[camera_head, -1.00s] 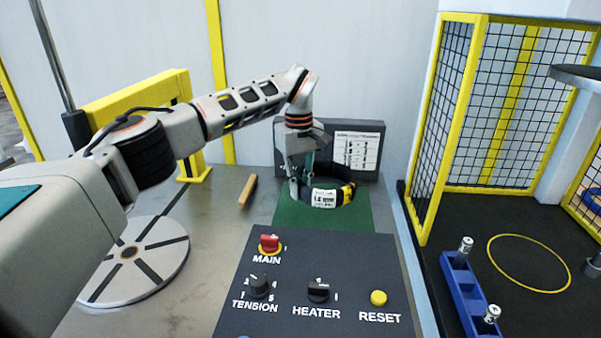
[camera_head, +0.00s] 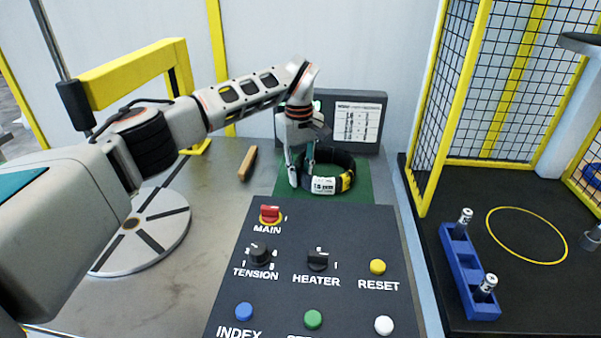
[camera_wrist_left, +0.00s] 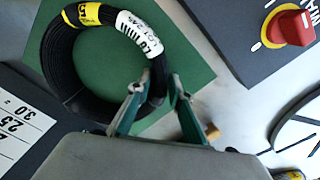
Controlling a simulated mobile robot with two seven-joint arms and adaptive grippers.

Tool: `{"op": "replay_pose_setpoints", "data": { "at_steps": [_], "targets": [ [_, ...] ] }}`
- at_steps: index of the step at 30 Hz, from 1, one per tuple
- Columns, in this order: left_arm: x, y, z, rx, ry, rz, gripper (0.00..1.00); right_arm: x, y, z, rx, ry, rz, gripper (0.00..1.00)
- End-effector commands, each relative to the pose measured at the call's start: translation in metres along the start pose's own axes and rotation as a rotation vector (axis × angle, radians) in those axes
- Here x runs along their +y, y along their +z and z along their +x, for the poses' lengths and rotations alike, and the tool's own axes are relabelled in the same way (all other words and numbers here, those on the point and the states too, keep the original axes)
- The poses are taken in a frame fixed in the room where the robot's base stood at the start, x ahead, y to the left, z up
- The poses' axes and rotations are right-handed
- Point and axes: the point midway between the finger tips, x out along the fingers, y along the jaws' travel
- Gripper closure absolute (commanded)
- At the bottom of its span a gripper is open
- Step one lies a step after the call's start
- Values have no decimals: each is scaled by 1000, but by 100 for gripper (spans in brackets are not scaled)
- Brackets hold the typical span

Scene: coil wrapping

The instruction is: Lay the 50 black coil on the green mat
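The black coil (camera_head: 341,161), with a white printed label and a yellow band, lies on the green mat (camera_head: 364,187); its print is too small to read surely. In the left wrist view the coil (camera_wrist_left: 55,62) is a ring over the mat (camera_wrist_left: 192,58). My left gripper (camera_head: 301,174) is down at the coil's left side. In the left wrist view my left gripper (camera_wrist_left: 157,88) has one finger inside the ring and one outside, with the coil's band between them. The fingers look spread wider than the band. My right gripper is out of view.
A control panel (camera_head: 290,284) with knobs and buttons stands in front of the mat, and a sign board (camera_head: 358,122) behind it. A wooden stick (camera_head: 248,163) and slotted disc (camera_head: 130,224) are to the left. Right are a mesh fence (camera_head: 452,110) and blue rack (camera_head: 463,264).

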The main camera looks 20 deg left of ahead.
Motion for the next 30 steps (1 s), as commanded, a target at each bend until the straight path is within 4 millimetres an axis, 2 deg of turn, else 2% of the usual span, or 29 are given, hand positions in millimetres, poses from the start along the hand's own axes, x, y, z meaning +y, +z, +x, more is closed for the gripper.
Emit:
{"op": "replay_pose_setpoints", "data": {
  "at_steps": [10, 14, 17, 22, 30],
  "targets": [
    [0, 0, -1, 0, 1, 0, 69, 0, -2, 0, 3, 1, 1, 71],
    [0, -1, -8, 2, 2, 0, 69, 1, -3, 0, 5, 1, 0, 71],
    [1, -1, -23, 5, 4, 0, 69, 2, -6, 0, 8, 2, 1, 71],
    [1, -1, -59, 6, 4, -1, 69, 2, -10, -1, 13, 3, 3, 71],
    [0, -1, -106, 5, 3, -1, 69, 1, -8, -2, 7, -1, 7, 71]
  ]
}}
